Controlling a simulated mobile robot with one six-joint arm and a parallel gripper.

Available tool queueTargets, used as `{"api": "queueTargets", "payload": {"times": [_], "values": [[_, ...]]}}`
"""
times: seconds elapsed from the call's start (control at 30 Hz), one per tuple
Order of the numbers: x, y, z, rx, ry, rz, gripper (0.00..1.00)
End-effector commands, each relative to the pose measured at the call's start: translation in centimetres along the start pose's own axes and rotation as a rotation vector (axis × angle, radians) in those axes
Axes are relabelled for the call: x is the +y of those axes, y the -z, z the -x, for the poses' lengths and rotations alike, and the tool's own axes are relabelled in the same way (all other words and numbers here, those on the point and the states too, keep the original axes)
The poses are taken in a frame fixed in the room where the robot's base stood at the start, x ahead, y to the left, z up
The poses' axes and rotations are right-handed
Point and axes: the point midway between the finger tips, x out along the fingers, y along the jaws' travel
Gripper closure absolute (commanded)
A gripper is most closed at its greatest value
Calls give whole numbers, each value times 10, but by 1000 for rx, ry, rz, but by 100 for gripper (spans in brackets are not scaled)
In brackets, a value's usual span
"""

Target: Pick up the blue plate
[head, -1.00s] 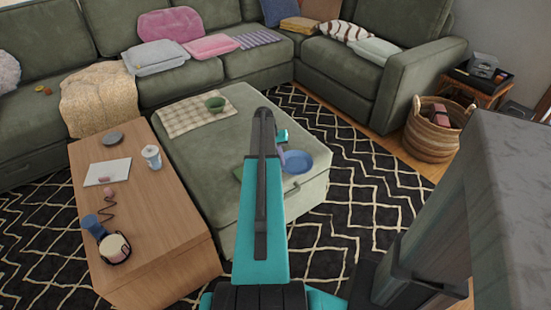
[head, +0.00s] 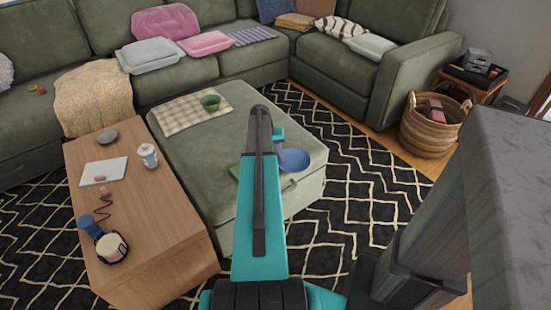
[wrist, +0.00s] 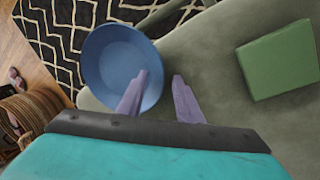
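The blue plate (head: 294,160) lies on the green ottoman near its right front corner, partly hidden by my arm in the head view. In the wrist view the blue plate (wrist: 112,62) is at the upper left, reaching over the ottoman's edge in the picture. My gripper (wrist: 162,80) is open, with its two purple fingers apart. The left finger overlaps the plate's right rim in the picture, and the right finger is over bare ottoman. I cannot tell whether the finger touches the plate.
A green box-like object (wrist: 280,60) lies on the ottoman (head: 215,150) to the right in the wrist view. A wooden table (head: 150,220) stands left; a wicker basket (head: 428,130) stands right.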

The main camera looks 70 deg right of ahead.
Motion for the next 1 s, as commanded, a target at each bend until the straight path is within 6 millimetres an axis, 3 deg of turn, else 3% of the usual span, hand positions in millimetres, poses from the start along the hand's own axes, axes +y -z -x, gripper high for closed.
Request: {"api": "queueTargets", "payload": {"times": [0.27,0.8,1.0], "values": [[0,0,22,2,0,0,68],[-1,0,106,2,-1,1,68],[-1,0,129,1,-1,0,68]]}}
